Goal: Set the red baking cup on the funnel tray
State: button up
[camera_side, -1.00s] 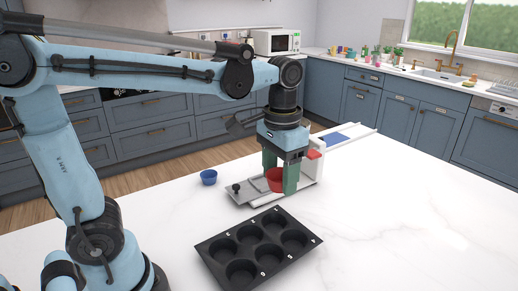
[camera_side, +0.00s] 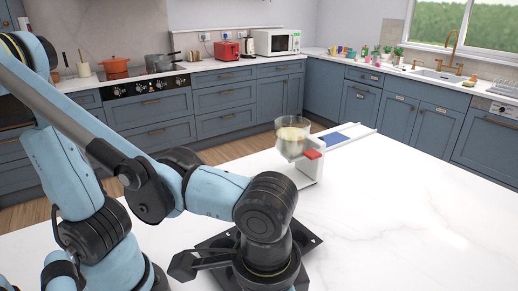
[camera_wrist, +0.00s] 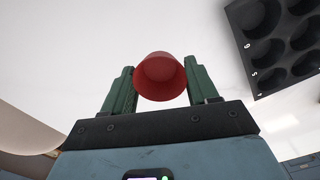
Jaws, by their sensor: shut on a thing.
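The red baking cup (camera_wrist: 160,78) is between the green fingers of my gripper (camera_wrist: 159,68) in the wrist view. The fingers are shut on it from both sides, and its open mouth faces the camera. In the side view my arm hides both the gripper and the cup. A clear funnel vessel (camera_side: 292,140) with pale batter stands over a white stand (camera_side: 308,172) with a red block (camera_side: 313,154).
The black muffin tin (camera_side: 304,237) is partly covered by my arm in the side view. It also shows at the upper right of the wrist view (camera_wrist: 243,30), with its cups empty. The white worktop (camera_side: 420,220) is clear on the right.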

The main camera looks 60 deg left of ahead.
jog(key=w+a+f, duration=0.1)
jog(key=w+f, duration=0.1)
jog(key=w, duration=0.1)
jog(key=w+a+f, duration=0.2)
jog(key=w, duration=0.1)
jog(key=w+a+f, duration=0.2)
jog(key=w+f, duration=0.1)
jog(key=w, duration=0.1)
jog(key=shift+w, duration=0.1)
jog(key=shift+f, duration=2)
jog(key=shift+f, duration=0.15)
jog(key=o, duration=1)
jog(key=r, duration=1.2)
jog(key=shift+w+a+r, duration=0.1)
jog(key=shift+a+r, duration=0.1)
jog(key=shift+a, duration=0.05)
jog(key=shift+o, duration=0.2)
jog(key=w+a+n+t, duration=0.1)
jog(key=a+n+t, duration=0.1)
jog(key=a, duration=0.6)
jog(key=w+a+r+n+t, duration=0.1)
jog(key=w+a+n+t, duration=0.1)
jog(key=a+t, duration=0.3)
jog(key=a, duration=0.3)
jog(key=shift+a+r, duration=0.15)
jog(key=shift+a, duration=0.05)
